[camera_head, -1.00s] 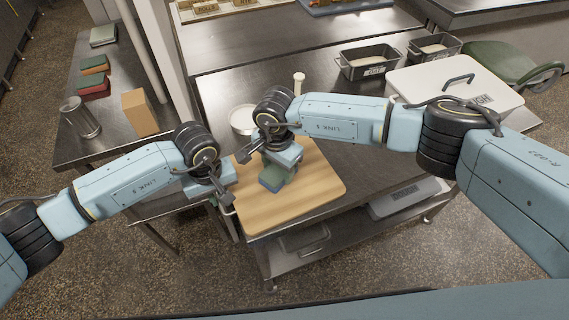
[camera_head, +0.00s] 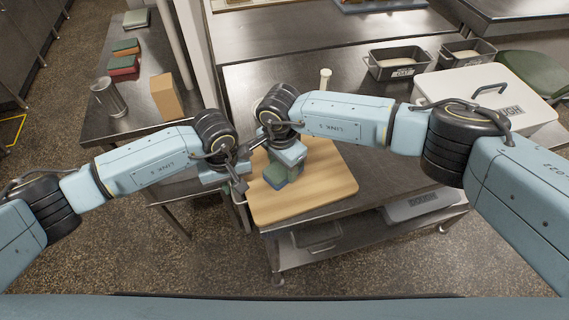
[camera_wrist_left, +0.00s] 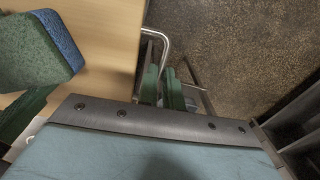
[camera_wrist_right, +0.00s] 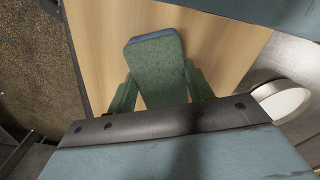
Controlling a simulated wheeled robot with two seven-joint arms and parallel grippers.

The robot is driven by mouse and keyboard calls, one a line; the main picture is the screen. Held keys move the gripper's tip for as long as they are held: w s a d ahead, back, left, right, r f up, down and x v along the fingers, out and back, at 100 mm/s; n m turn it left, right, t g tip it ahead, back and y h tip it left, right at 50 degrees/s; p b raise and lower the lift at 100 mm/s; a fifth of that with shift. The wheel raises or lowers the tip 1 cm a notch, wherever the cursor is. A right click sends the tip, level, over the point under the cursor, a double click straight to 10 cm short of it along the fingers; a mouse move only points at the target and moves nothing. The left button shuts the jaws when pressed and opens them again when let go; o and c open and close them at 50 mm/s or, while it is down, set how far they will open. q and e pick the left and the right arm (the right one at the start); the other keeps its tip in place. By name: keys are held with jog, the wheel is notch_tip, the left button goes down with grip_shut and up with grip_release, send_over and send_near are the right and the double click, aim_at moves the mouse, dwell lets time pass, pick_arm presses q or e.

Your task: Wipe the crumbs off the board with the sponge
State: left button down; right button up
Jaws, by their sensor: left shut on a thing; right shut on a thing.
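The wooden board (camera_head: 325,190) lies on the steel table's near left corner. The sponge (camera_head: 276,176), green with a blue layer, is on or just above the board's left part. My right gripper (camera_head: 284,158) is shut on the sponge from above. The sponge fills the space between its fingers in the right wrist view (camera_wrist_right: 158,75). My left gripper (camera_head: 240,186) is at the table's left edge, beside the board, with its fingers closed at a bent metal handle (camera_wrist_left: 160,36). I cannot make out any crumbs; the arms hide part of the board.
A white lidded box (camera_head: 470,90) stands to the right and metal bins (camera_head: 398,64) behind it. A white round dish (camera_wrist_right: 283,100) is near the board. A side table (camera_head: 135,118) at left holds a metal cup (camera_head: 108,97) and a cardboard box (camera_head: 165,96). Free tabletop lies behind the board.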

aim_at(305, 169)
jog(key=shift+s+a, duration=0.45)
jog(key=shift+w+d+r, duration=0.1)
jog(key=shift+w+d, duration=0.1)
jog(key=shift+d, duration=0.35)
jog(key=shift+w+d+r, duration=0.1)
jog(key=shift+w+d, duration=0.1)
jog(key=shift+d, duration=0.3)
jog(key=shift+w+d, duration=0.2)
jog(key=shift+d, duration=0.2)
jog(key=shift+w+d+f, duration=0.1)
jog(key=shift+w+d, duration=0.1)
jog(key=shift+d, duration=0.45)
jog(key=shift+w+d, duration=0.25)
jog(key=shift+d, duration=0.4)
jog(key=shift+w+d+f, duration=0.1)
jog(key=shift+w+d, duration=0.1)
jog(key=shift+d, duration=0.45)
pick_arm(q)
jog(key=shift+d, duration=0.6)
pick_arm(e)
jog(key=shift+r, duration=0.1)
jog(key=shift+r, duration=3)
pick_arm(q)
jog(key=c, duration=1.5)
grip_release()
